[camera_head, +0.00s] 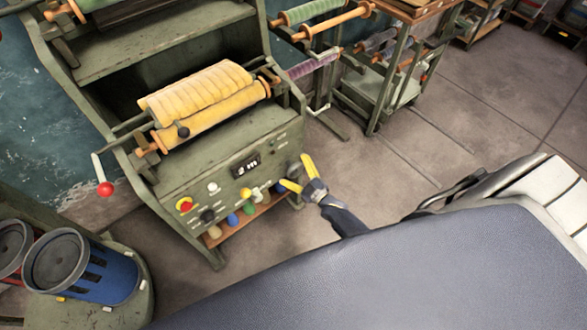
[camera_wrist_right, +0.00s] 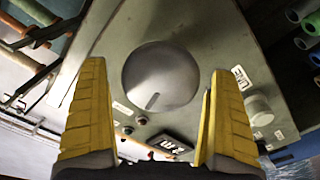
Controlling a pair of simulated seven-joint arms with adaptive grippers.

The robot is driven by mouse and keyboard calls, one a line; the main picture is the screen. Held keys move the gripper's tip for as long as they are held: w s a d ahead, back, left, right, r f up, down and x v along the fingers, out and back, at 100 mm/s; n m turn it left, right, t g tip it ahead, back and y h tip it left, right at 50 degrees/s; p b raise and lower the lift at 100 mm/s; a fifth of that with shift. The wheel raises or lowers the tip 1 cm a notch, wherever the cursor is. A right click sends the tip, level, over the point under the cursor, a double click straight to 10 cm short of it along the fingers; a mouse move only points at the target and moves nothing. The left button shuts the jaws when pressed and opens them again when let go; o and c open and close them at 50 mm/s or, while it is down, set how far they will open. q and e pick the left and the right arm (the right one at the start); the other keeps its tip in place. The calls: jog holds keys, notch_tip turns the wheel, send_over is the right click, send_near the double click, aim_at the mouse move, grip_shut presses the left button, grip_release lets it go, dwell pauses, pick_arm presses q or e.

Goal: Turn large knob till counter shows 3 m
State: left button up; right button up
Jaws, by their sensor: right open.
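The large round grey knob (camera_wrist_right: 161,76) sits on the green machine's front panel, with a short dark mark near its lower edge in the right wrist view. My right gripper (camera_wrist_right: 156,88) is open, its yellow fingers on either side of the knob with a gap showing on both sides. In the head view the right gripper (camera_head: 299,173) is at the panel's right end, at the knob (camera_head: 293,168). The counter (camera_head: 246,165) is a small dark display with white characters; it also shows in the wrist view (camera_wrist_right: 172,145), tilted, and I cannot read it surely. My left gripper is not in view.
A blue bin (camera_head: 85,270) stands lower left.

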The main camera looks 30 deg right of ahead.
jog(key=shift+w, duration=0.25)
jog(key=c, duration=1.2)
jog(key=shift+m, duration=0.3)
